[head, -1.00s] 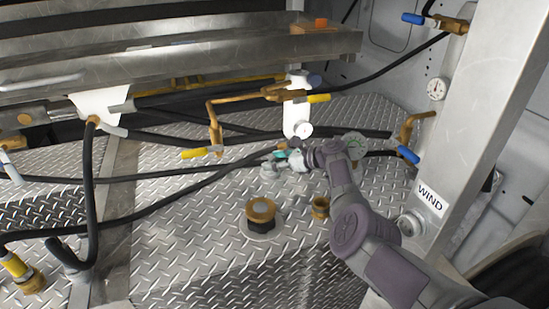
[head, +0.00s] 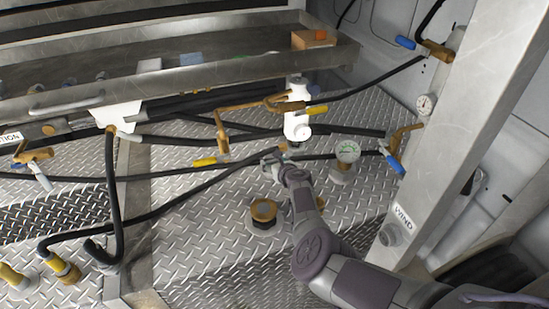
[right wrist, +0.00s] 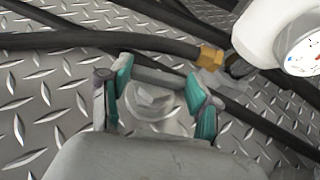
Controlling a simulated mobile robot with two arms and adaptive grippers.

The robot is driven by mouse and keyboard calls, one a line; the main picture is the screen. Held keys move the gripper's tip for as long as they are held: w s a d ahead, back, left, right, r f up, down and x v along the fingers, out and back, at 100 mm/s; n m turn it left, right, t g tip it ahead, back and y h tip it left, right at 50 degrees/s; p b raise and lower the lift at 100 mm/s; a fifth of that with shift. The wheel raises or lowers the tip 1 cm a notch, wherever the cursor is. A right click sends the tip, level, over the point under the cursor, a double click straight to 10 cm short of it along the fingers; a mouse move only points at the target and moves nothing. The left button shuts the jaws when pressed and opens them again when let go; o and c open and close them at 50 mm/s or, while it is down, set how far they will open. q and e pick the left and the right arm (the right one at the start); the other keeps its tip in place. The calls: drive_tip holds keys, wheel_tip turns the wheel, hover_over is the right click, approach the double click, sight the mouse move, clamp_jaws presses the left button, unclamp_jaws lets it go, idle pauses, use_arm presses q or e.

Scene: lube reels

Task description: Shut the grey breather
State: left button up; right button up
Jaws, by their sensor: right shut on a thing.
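The grey breather (right wrist: 155,105) is a pale grey, rounded fitting on the diamond-plate deck, seen in the right wrist view between my fingers. My right gripper (right wrist: 157,97) has its teal-padded fingers on either side of it and is shut on it. In the head view my right gripper (head: 273,158) is low over the deck, in front of the white filter canister, and mostly hides the breather. Whether the breather is open or shut cannot be told. My left gripper is not in view.
A brass-topped cap (head: 264,211) stands just in front of the gripper. The white canister (head: 297,126) and black hoses (head: 205,184) lie close behind and left. A metal post (head: 455,120) stands at right.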

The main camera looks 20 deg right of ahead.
drive_tip(key=shift+m+h, duration=0.5)
drive_tip(key=shift+h, duration=0.1)
drive_tip(key=o, duration=1.1)
drive_tip(key=shift+o, duration=0.2)
